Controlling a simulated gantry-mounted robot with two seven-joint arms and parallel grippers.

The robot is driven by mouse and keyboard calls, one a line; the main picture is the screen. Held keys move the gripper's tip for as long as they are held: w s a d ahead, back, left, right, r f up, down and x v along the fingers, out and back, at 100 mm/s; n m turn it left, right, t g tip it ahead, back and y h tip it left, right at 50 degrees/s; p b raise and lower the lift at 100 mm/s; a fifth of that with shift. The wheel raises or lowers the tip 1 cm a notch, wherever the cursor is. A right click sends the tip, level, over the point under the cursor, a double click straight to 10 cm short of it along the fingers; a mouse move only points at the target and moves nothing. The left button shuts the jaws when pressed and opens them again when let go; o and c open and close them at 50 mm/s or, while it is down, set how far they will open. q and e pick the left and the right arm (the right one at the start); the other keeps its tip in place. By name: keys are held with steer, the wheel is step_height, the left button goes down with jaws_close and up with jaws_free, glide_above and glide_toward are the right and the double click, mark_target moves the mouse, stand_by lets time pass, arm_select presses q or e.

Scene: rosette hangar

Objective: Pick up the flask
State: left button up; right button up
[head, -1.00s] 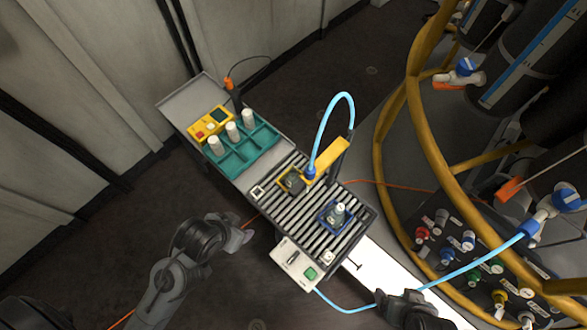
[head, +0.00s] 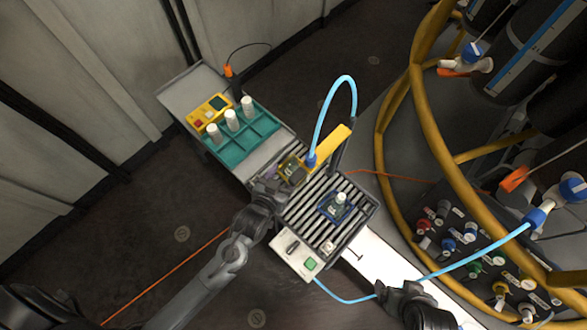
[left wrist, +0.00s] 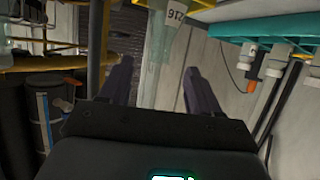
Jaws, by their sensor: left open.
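A clear flask with a label reading 912 shows in the left wrist view (left wrist: 172,25), where the picture is upside down. It appears beyond and between the fingertips of my open left gripper (left wrist: 157,75). In the head view my left gripper (head: 274,188) is at the left edge of the roller conveyor, close beside a small vessel (head: 293,170) in a yellow frame under the yellow nozzle arm. I see no contact. Another flask (head: 340,201) stands in a blue frame farther right on the rollers. My right gripper (head: 408,293) is at the bottom, its jaws unclear.
The roller conveyor (head: 318,218) carries a yellow nozzle arm (head: 333,141) with a blue hose. A teal rack (head: 246,145) with white bottles and a yellow box (head: 208,112) stand at upper left. A white control box (head: 296,255) is at the front. Yellow railing (head: 380,160) stands right.

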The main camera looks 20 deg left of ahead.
mark_target(292, 165)
arm_select(q)
steer(key=shift+x, duration=1.2)
steer(key=shift+w+f+b, duration=0.35)
steer(key=shift+f+b, duration=0.05)
steer(key=shift+b, duration=0.1)
steer(key=b+x, duration=0.1)
steer(key=x, duration=0.3)
steer(key=shift+f, duration=0.1)
steer(key=shift+c, duration=0.4)
jaws_close()
